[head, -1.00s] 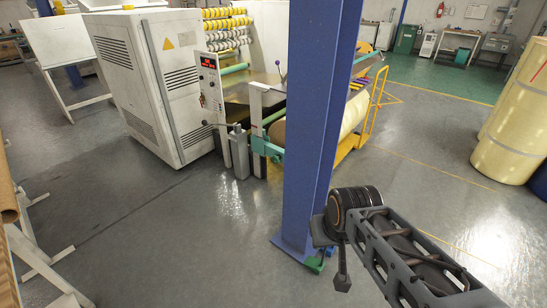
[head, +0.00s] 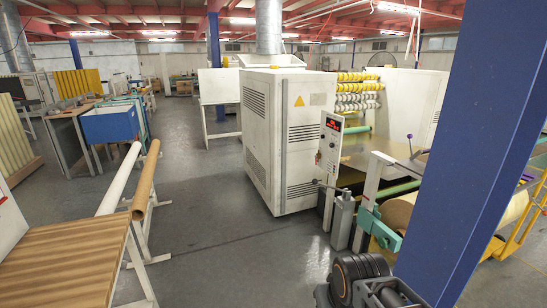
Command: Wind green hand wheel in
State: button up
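No green hand wheel can be made out for certain. The white rewinding machine (head: 270,130) stands right of centre, with a control panel (head: 329,140) on its near corner. Green-teal parts show at its right side: a bracket (head: 380,230) and a roller (head: 400,190), beside a brown roll (head: 405,212). A grey post with a lever (head: 343,215) stands in front. Part of my arm (head: 362,272) shows at the bottom edge, well short of the machine. My gripper's fingertips are not visible.
A blue column (head: 470,150) rises close on the right and hides part of the machine's right side. Yellow rails (head: 525,225) stand beyond it. Racks with a white tube (head: 118,180) and a brown tube (head: 145,180) are at left. The grey floor (head: 240,265) between is clear.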

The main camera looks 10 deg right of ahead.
aim_at(382, 242)
jog(key=u, duration=0.45)
jog(key=i, duration=2.15)
jog(key=z, duration=0.2)
jog(key=i, duration=1)
jog(key=z, duration=1.7)
jog(key=i, duration=0.8)
jog(key=z, duration=0.8)
